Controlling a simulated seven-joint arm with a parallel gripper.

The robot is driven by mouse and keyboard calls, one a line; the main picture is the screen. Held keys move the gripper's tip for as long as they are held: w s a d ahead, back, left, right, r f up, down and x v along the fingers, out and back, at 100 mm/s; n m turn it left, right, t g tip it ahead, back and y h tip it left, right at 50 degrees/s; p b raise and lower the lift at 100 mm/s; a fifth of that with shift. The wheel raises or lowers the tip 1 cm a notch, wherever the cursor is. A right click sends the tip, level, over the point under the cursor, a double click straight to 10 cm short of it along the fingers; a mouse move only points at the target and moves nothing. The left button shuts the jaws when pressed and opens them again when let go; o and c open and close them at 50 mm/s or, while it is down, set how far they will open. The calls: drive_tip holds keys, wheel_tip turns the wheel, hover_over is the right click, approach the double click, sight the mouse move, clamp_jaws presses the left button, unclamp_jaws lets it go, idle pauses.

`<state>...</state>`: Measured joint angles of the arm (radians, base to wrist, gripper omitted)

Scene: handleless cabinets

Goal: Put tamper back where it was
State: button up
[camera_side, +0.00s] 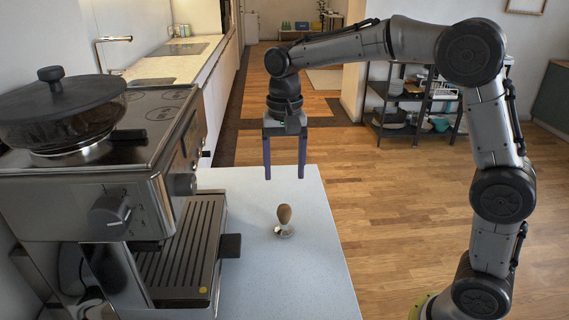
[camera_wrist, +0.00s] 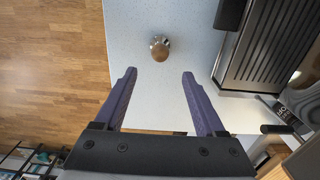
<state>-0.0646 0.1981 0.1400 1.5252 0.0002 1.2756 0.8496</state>
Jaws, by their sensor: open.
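The tamper (camera_side: 284,218) has a wooden handle and a shiny metal base. It stands upright on the light blue-white counter (camera_side: 310,285), to the right of the coffee machine. In the wrist view the tamper (camera_wrist: 159,47) shows from above, beyond the fingertips and roughly centred between them. My gripper (camera_side: 285,178) points down above the counter, higher than the tamper and apart from it. Its two purple fingers are spread wide with nothing between them. The gripper also shows in the wrist view (camera_wrist: 159,73).
The coffee machine (camera_side: 100,205) stands on the left, with a slatted drip tray (camera_side: 180,250) and a dark handle (camera_side: 230,246) jutting toward the tamper. The drip tray also shows at right in the wrist view (camera_wrist: 265,45). The counter around the tamper is clear.

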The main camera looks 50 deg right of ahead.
drive_tip(key=shift+s+r, duration=0.1)
drive_tip(key=shift+r, duration=0.4)
drive_tip(key=s+d+r+n+t, duration=0.2)
drive_tip(key=s+r+n+t, duration=0.15)
drive_tip(key=s, duration=0.85)
drive_tip(key=s+f+n+t, duration=0.1)
drive_tip(key=s+f+n, duration=0.1)
drive_tip(key=s, duration=0.4)
drive_tip(key=s+f+n+t, duration=0.1)
drive_tip(key=s+f+n, duration=0.1)
drive_tip(key=s, duration=0.4)
drive_tip(key=shift+s+d+f+n, duration=0.15)
drive_tip(key=shift+s+d+n, duration=0.15)
drive_tip(key=shift+n, duration=0.45)
